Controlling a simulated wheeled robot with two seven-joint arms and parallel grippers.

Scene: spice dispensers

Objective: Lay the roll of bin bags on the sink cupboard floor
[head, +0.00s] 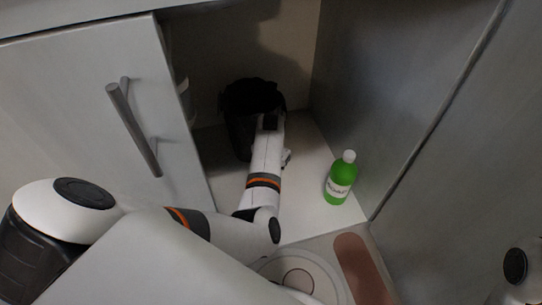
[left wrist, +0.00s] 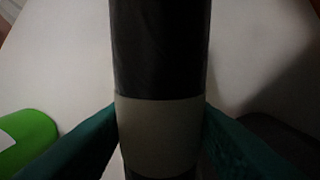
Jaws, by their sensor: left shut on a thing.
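The roll of bin bags (left wrist: 160,45) is black with a pale band around it and runs upright through the middle of the left wrist view. My left gripper (left wrist: 161,125) is shut on it, with a teal finger against each side of the band. In the head view my left arm reaches into the open cupboard, and its wrist hides the gripper and roll. The pale cupboard floor (head: 304,205) also shows behind the roll in the left wrist view (left wrist: 75,60). I cannot tell whether the roll touches the floor. My right gripper is not in view.
A black bin (head: 250,97) stands at the back of the cupboard, close to my left wrist. A green bottle (head: 339,180) with a white cap stands upright at the right. A cupboard door (head: 95,100) with a grey handle borders the left. Floor between arm and bottle is clear.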

